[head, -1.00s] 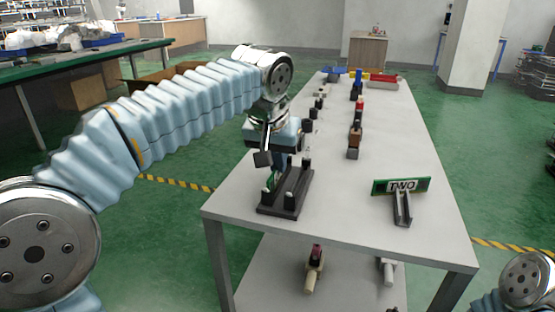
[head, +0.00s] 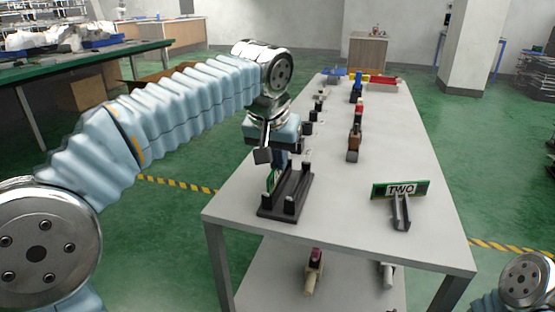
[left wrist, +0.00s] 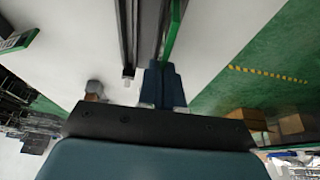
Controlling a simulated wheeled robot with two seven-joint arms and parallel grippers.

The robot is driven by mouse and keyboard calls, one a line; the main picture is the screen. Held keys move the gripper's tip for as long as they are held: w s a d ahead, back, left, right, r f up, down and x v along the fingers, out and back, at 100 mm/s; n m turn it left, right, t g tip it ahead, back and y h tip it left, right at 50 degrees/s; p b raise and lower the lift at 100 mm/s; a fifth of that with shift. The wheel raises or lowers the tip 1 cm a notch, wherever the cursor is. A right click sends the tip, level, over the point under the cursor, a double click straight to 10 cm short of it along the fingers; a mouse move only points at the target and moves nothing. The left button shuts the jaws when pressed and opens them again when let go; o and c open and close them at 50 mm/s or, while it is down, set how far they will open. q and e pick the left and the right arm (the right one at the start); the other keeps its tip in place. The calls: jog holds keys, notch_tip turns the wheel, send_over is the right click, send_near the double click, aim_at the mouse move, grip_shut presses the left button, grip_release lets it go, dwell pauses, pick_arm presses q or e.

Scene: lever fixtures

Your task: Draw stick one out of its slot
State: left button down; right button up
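A dark slotted fixture (head: 287,203) with short upright posts stands at the near left of the table. A green plate beside it (head: 269,182) is seen almost edge-on, so its label cannot be read. My left gripper (head: 276,172) points down at the fixture's back left, beside the green plate. In the left wrist view, the blue fingers (left wrist: 163,86) look close together beside the dark fixture rail (left wrist: 130,38) and the green plate (left wrist: 173,28). I cannot make out stick one itself, nor a stick between the fingers. My right gripper is out of view.
A second fixture (head: 401,211) with a green TWO sign (head: 401,188) stands to the right. Several small fixtures and coloured blocks, one brown (head: 354,142), line the table (head: 345,205) farther back. The table between the two near fixtures is clear.

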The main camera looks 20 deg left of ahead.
pick_arm(q)
jog(key=shift+r, duration=1.6)
jog(key=shift+r, duration=0.1)
